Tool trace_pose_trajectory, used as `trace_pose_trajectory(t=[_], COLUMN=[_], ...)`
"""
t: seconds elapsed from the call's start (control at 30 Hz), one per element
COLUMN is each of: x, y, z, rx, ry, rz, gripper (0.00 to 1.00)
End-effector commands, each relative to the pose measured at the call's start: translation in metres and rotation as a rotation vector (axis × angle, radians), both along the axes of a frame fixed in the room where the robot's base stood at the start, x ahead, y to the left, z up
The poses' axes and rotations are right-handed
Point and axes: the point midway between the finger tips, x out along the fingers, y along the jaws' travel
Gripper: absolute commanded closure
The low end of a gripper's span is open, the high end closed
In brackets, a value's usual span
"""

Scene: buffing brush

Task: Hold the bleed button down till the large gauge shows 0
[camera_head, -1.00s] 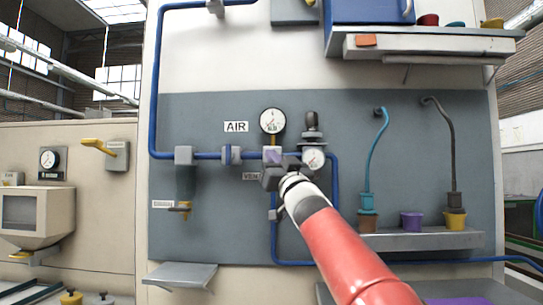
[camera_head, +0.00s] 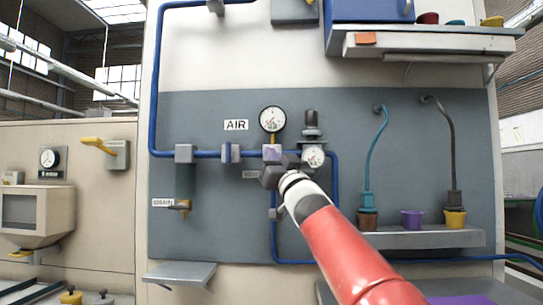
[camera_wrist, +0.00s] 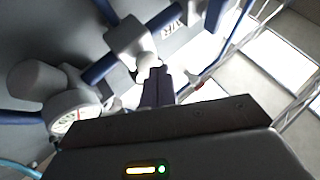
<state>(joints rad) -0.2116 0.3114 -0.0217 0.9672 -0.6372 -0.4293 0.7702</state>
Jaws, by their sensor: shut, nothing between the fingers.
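The large gauge (camera_head: 272,119), round with a white face, stands above the blue pipe beside the AIR label. Its needle is too small to read surely. Below it is a block with a purplish front (camera_head: 272,152), partly behind my gripper (camera_head: 272,170). In the wrist view, my gripper's dark fingers (camera_wrist: 158,82) are shut and empty. Their tips are at a pale round knob (camera_wrist: 148,62) on a grey fitting (camera_wrist: 128,40), seemingly the bleed button. I cannot tell whether they touch or press it.
A smaller gauge (camera_head: 313,155) under a dark-topped regulator is close right of my gripper. It also shows in the wrist view (camera_wrist: 72,118). Blue pipe (camera_head: 205,155) runs both sides. A drain valve (camera_head: 183,205) is lower left. A shelf (camera_head: 425,238) with pots is at right.

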Motion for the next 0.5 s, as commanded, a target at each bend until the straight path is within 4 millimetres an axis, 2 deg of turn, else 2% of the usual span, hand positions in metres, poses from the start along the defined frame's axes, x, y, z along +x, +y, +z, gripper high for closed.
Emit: trace_pose_trajectory(t=[0.13,0.5], x=[-0.0086,-0.0116], y=[0.0002,0.0005], z=[-0.0004,0.0001], rx=[0.0,0.0], ry=[-0.002,-0.003], rz=[0.001,0.002], gripper=[1.0,1.0])
